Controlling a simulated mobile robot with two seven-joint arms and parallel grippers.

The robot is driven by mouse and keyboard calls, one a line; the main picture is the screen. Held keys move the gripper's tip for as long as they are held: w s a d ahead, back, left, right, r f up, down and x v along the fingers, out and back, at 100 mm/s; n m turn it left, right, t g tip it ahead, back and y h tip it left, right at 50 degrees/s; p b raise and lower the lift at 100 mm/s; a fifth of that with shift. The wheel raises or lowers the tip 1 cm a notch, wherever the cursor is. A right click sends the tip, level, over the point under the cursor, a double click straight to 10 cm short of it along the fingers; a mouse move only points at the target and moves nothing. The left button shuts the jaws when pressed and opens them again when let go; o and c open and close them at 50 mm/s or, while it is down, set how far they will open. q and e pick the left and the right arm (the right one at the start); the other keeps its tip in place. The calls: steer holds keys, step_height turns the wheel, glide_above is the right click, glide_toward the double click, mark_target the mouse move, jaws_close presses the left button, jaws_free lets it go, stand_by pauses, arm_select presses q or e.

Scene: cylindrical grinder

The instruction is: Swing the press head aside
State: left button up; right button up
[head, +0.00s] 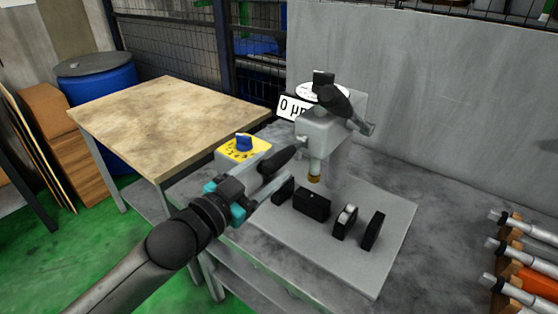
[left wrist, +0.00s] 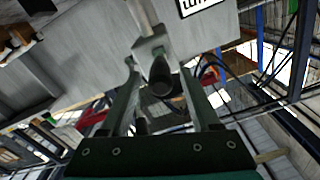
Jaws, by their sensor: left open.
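The press head (head: 318,128) is a light grey block on a stand, with a black handle (head: 340,102) on top and a brass-coloured tip (head: 314,172) pointing down. A white display (head: 292,108) reading "0 µ…" sits behind it. My left gripper (head: 277,173) is in front and to the left of the press head, apart from it in the head view. In the left wrist view the fingers (left wrist: 160,72) are spread, with a dark round end of a grey part (left wrist: 161,76) showing between them; contact cannot be told. My right gripper is not in view.
A grey base plate (head: 385,245) carries several black blocks (head: 311,203). A yellow-topped box with a blue knob (head: 243,148) stands close to my left gripper. A rack of grey rods (head: 515,250) is at the right. The wooden table (head: 165,115) is bare.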

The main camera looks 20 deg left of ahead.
mark_target(279, 161)
arm_select(q)
steer(key=shift+x, duration=2)
jaws_close()
